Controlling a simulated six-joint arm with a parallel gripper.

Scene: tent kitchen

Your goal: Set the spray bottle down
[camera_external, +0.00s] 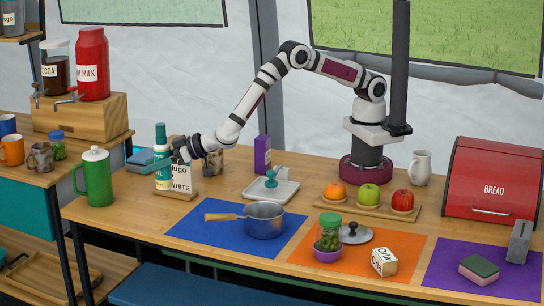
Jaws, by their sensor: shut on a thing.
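The spray bottle is most likely the slim bottle (162,172) with a teal top and a pale label, at the left end of the table. My gripper (176,153) is shut on it from the right. The bottle stands upright in front of a white sign. Its base is near a small wooden stand (184,195); I cannot tell whether it touches the table.
A green pitcher (97,177) stands close to the left of the bottle. A pot (265,220) sits on a blue mat (200,235). A white tray (285,192) with a teal-based item and a purple box (262,155) are to the right.

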